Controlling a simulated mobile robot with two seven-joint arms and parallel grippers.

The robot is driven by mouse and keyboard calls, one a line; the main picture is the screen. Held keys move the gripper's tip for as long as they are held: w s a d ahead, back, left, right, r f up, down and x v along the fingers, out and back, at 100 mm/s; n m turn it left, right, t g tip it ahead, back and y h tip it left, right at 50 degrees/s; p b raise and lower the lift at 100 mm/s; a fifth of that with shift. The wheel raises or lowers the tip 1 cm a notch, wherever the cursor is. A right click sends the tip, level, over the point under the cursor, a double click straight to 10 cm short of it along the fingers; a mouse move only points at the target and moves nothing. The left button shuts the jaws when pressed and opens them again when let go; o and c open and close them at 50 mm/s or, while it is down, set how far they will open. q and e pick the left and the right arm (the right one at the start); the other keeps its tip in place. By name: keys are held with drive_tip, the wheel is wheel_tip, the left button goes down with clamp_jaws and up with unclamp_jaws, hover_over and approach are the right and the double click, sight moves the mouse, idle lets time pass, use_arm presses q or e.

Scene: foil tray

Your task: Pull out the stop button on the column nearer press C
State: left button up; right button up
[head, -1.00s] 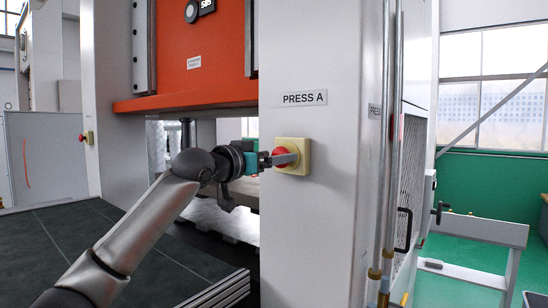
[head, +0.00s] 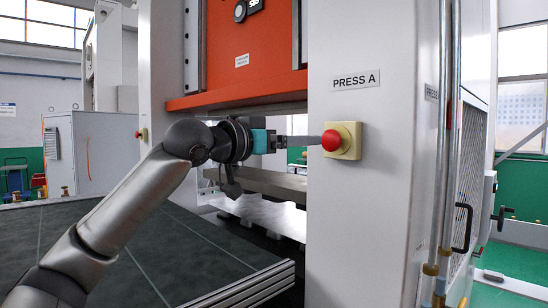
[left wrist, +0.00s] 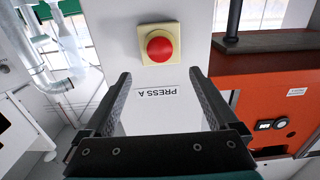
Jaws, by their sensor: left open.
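A red stop button (head: 331,140) sits on a yellow box (head: 349,141) on the white column (head: 365,200) labelled PRESS A. My left gripper (head: 316,140) is level with the button, its fingertips just at the button's left edge in the head view. In the left wrist view, the red button (left wrist: 160,46) shows beyond and between the spread fingertips of the open left gripper (left wrist: 160,73), with nothing held. Whether the button is pulled out cannot be told. A second red button (head: 140,134) is on the far left column (head: 160,90). My right gripper is out of view.
The orange press ram (head: 245,75) hangs between the columns. A dark table surface (head: 110,235) lies below my left arm. Pipes (head: 440,200) and a black handle (head: 462,228) are right of the column. No press C label shows.

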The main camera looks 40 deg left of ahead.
use_arm(q)
drive_tip(key=shift+s+a+b, duration=0.2)
drive_tip(key=shift+s+b, duration=1.55)
drive_tip(key=shift+s, duration=0.8)
drive_tip(key=shift+f, duration=0.1)
